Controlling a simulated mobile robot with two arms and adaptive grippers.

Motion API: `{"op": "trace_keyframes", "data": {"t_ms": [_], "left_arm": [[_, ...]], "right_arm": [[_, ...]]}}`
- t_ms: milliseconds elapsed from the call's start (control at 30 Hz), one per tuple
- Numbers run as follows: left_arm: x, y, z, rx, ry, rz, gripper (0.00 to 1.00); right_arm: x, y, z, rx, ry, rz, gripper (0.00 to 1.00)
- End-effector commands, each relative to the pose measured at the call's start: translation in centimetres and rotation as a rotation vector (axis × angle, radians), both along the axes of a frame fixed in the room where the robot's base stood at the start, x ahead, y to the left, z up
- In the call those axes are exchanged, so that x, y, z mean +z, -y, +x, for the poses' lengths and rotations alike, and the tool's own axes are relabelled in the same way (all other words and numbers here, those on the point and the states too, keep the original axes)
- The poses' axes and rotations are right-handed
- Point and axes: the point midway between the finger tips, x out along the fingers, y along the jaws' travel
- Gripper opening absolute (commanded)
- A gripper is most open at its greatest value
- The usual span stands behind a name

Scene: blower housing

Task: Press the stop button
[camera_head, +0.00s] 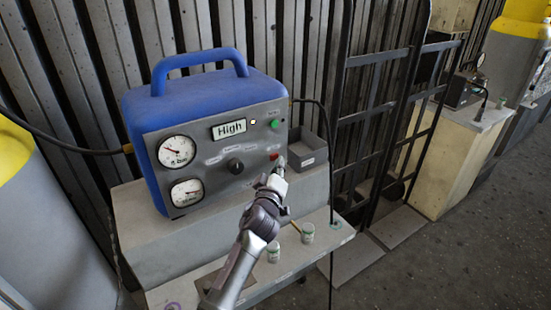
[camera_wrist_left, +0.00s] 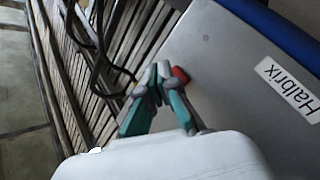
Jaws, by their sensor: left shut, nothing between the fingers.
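The blue machine (camera_head: 215,115) has a grey front panel with a "High" display (camera_head: 229,129). A red button (camera_head: 273,156), which I take as the stop button, is at the panel's lower right. A green button (camera_head: 275,124) is above it. My left gripper (camera_head: 281,165) is shut and empty, with its tips at the red button. In the left wrist view the shut fingertips (camera_wrist_left: 161,73) are right beside the red button (camera_wrist_left: 181,75), partly covering it. I cannot tell whether they touch. My right gripper is not in view.
Two round gauges (camera_head: 177,151) and a dark knob (camera_head: 235,166) are on the panel. A grey open box (camera_head: 307,152) stands right of the machine. Small white containers (camera_head: 307,232) stand on the shelf below. A black metal rack (camera_head: 375,120) is further right.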

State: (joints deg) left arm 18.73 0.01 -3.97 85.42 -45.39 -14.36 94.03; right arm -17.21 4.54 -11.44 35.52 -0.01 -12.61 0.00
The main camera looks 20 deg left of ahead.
Motion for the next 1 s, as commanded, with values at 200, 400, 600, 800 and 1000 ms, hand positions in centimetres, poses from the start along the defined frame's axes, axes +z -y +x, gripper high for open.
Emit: {"op": "trace_keyframes", "data": {"t_ms": [200, 400, 600, 800, 1000], "left_arm": [[-0.01, 0.01, 0.0, 0.0, 0.0, 0.0, 0.0], [-0.01, -0.36, 0.27, 0.0, 0.0, 0.0, 0.0], [0.04, -0.7, 0.55, -0.001, 0.001, 0.0, 0.0], [0.04, -0.72, 0.55, 0.0, 0.0, 0.0, 0.0], [0.04, -0.82, 0.62, 0.0, 0.0, 0.0, 0.0]], "right_arm": [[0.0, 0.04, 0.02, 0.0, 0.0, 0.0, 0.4], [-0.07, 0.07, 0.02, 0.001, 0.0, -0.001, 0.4], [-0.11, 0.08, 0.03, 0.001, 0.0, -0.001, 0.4], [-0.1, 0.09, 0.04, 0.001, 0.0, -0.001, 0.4], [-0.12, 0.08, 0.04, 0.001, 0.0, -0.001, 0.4]]}}
